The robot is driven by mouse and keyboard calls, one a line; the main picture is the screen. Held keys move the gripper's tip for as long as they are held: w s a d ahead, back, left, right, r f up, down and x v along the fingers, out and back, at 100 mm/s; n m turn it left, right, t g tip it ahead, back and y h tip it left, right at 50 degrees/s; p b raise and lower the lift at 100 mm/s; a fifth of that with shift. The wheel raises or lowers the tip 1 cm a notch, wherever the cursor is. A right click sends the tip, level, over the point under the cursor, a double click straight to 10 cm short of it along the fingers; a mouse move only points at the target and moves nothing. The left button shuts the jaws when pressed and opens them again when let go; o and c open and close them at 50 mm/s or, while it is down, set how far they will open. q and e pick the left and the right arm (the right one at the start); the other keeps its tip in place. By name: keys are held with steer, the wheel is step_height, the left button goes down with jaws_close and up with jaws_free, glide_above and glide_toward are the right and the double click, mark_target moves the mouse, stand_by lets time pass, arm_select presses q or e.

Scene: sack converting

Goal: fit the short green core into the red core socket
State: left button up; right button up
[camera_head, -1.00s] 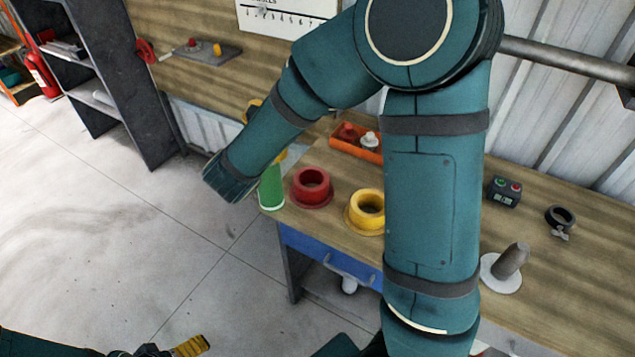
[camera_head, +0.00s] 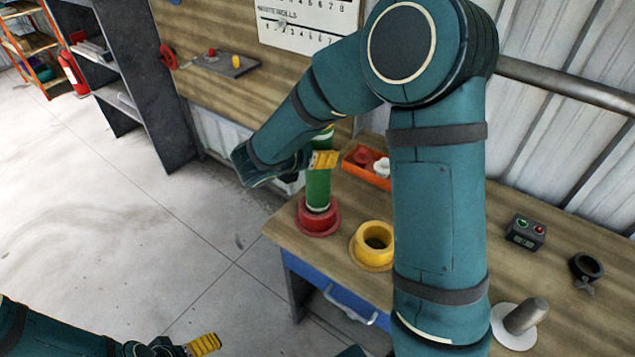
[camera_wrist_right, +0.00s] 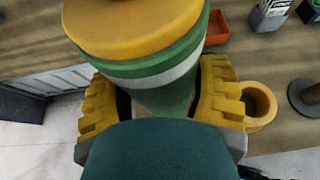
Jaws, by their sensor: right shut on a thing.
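The short green core (camera_head: 318,187) stands upright over the red core socket (camera_head: 318,222) near the table's left corner. Its lower end is at the socket's opening; I cannot tell how deep it sits. My right gripper (camera_head: 318,160) is shut on the upper part of the core. In the right wrist view the core (camera_wrist_right: 165,95) fills the space between the yellow fingers, with a white band and a yellow top, and the red socket is hidden. My left gripper (camera_head: 203,345) is at the bottom left, away from the table; its opening is unclear.
A yellow socket (camera_head: 372,255) stands just right of the red one. Behind is an orange bin (camera_head: 352,172) with small parts. A button box (camera_head: 525,232), black clamp (camera_head: 586,268) and grey post on a white disc (camera_head: 524,318) are farther right.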

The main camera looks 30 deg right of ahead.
mark_target(310, 172)
step_height(310, 172, down, 6)
steer(key=shift+r+b, duration=0.1)
steer(key=shift+b, duration=0.45)
steer(key=o, duration=1.3)
